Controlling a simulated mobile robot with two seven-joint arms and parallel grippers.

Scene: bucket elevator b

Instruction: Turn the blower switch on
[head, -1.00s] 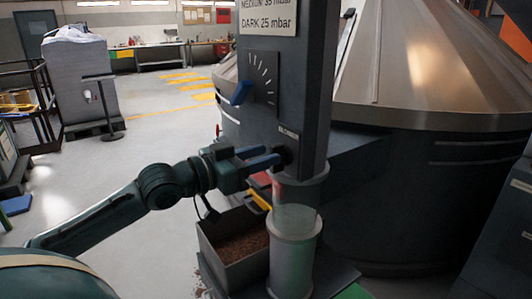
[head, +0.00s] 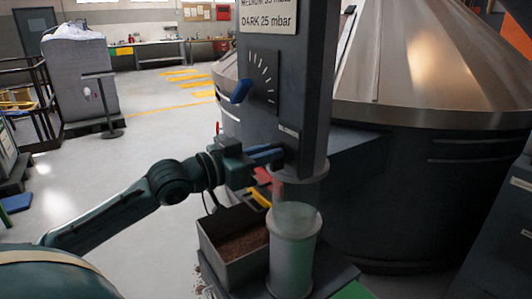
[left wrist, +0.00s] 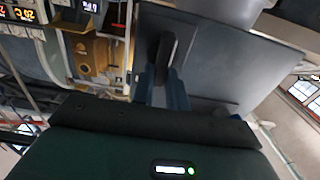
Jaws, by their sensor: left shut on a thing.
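The blower switch is a small dark knob on the front of the dark column, under a small label plate (head: 289,131). In the head view the knob is mostly hidden by my fingers. In the left wrist view the black switch handle (left wrist: 167,50) stands out from a dark panel, between the blue fingertips. My left gripper (head: 277,153) comes in from the left and is shut on the switch; it also shows in the left wrist view (left wrist: 164,78). The switch's exact setting cannot be read. My right gripper is not in view.
Above is a dial plate (head: 264,78) with a blue lever (head: 241,91), under a pressure sign (head: 268,18). Below are a clear tube (head: 297,215) and a bin (head: 234,255) of brown granules. A large metal vessel (head: 430,70) fills the right.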

